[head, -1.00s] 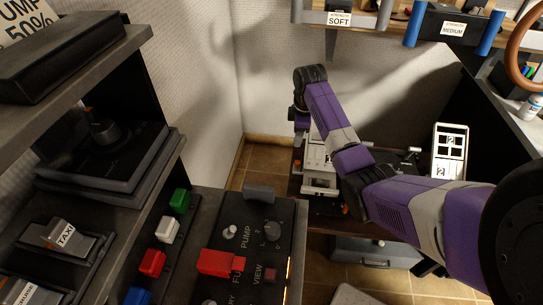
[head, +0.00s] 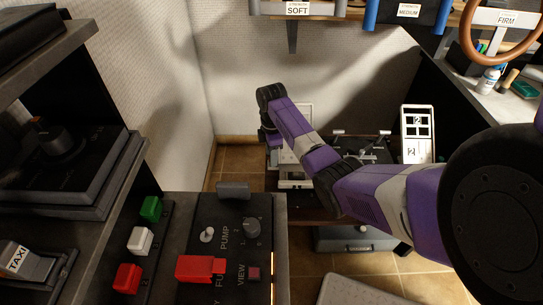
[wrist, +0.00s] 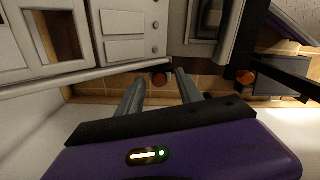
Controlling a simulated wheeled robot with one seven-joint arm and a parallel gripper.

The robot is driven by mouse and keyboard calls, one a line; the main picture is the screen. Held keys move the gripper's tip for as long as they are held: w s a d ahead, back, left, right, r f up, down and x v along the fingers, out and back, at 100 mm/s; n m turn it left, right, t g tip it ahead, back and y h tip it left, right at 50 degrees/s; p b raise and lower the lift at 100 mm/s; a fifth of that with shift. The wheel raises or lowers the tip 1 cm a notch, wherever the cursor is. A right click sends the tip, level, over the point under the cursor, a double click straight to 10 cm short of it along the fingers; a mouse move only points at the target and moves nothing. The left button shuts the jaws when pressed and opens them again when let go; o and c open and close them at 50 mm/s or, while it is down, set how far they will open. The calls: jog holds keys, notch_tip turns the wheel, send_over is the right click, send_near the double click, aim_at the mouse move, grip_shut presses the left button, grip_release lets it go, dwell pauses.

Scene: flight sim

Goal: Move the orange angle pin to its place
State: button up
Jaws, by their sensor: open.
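My gripper (wrist: 160,78) shows in the wrist view with its two grey fingers apart and nothing held between them. A small orange-red round piece (wrist: 159,79) appears beyond the fingertips, in line with the gap. A second orange-red knob (wrist: 246,77) is to the right, by a dark bar. I cannot tell for sure which of the two is the orange angle pin. In the head view my purple arm reaches down to the white-and-dark equipment at the back wall. My fingers and both orange pieces are not clear there.
A white panel with numbered squares (head: 417,134) stands right of my arm. A dark console with a red lever (head: 201,268) and coloured switches is at front left. A grey drawer box (head: 358,238) is low behind my arm. A shelf with labelled holders runs above.

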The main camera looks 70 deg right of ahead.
jog(key=shift+c, duration=0.4)
grip_shut()
dwell(1.1)
